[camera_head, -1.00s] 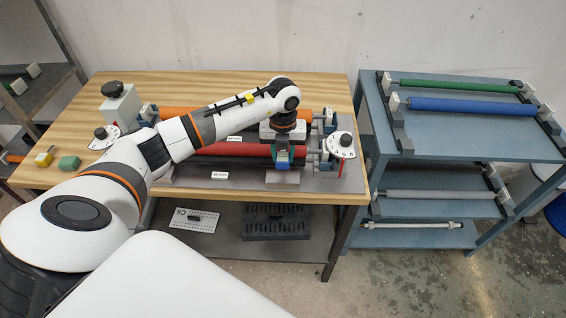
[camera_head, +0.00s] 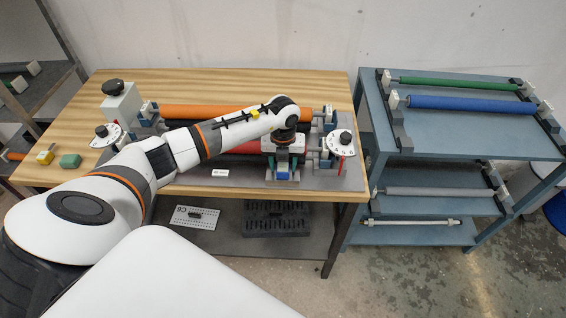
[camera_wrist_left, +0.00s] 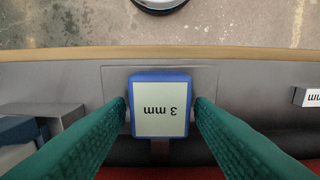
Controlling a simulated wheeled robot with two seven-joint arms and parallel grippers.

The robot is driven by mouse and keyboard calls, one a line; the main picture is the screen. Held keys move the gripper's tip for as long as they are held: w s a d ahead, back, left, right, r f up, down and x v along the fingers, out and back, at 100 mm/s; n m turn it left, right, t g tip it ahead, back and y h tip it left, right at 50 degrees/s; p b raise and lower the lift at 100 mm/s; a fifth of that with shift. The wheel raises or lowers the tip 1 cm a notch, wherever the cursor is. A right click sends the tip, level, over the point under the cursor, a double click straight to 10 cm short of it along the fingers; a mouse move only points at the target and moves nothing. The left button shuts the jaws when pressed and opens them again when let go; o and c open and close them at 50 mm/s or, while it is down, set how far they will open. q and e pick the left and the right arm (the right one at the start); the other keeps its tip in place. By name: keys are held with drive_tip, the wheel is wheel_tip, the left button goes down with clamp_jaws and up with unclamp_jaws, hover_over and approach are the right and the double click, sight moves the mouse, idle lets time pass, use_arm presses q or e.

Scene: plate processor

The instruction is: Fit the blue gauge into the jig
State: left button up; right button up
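The blue gauge (camera_head: 283,175), with a white face reading "3 mm", is between the fingers of my left gripper (camera_head: 283,171), at the front edge of the roller machine. In the left wrist view the blue gauge (camera_wrist_left: 161,76) sits between the two green fingers (camera_wrist_left: 160,108), which appear to meet its sides. A flat grey plate (camera_wrist_left: 207,80), perhaps the jig, lies under and around the gauge. I cannot tell whether the gauge rests on it or is a little above it. My right gripper is not in view.
The machine's orange roller (camera_head: 190,111) and red roller (camera_head: 245,148) lie behind the gauge, partly hidden by my arm. A dial (camera_head: 341,143) stands to the right. A blue rack (camera_head: 460,140) holds more rollers on the right.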

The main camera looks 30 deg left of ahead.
sight(283, 165)
use_arm(q)
drive_tip(key=shift+o, duration=0.5)
drive_tip(key=shift+r, duration=0.15)
drive_tip(key=shift+r+p, duration=0.3)
drive_tip(key=shift+p, duration=0.05)
drive_tip(key=shift+r+b, duration=0.4)
wheel_tip(283, 165, up, 11)
drive_tip(key=b, duration=0.3)
